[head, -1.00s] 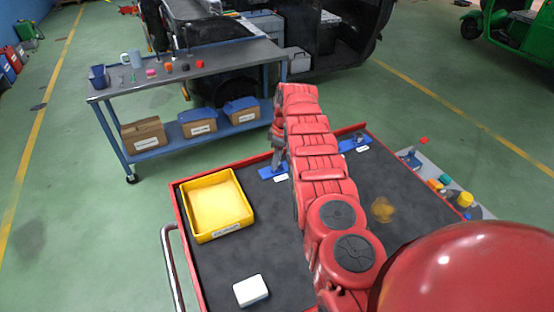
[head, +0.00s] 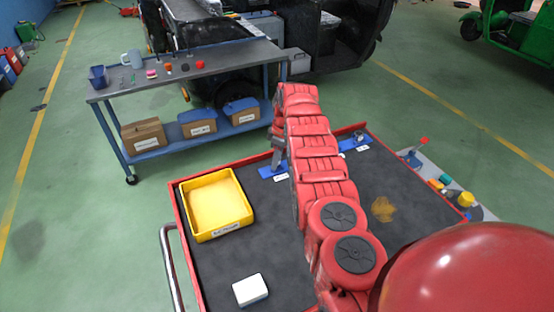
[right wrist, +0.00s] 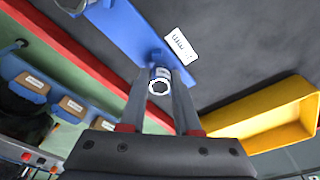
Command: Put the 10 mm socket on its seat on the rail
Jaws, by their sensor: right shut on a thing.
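The 10 mm socket (right wrist: 159,82) is a small silver cylinder with a dark opening and a blue band. In the right wrist view it sits between the fingertips of my right gripper (right wrist: 160,88), which is shut on it. It is at the blue rail (right wrist: 140,32), close to a white label (right wrist: 181,46). I cannot tell whether it touches the rail. In the head view my right gripper (head: 277,160) is over the left end of the rail (head: 266,171); my red arm hides the rail's middle. My left gripper is not in view.
The rail lies near the far edge of a dark-topped red cart (head: 225,276). A yellow tray (head: 246,223) and a white box (head: 250,290) stand on the left. Another metal piece (right wrist: 72,4) is on the rail. A side shelf (head: 428,172) holds small coloured items.

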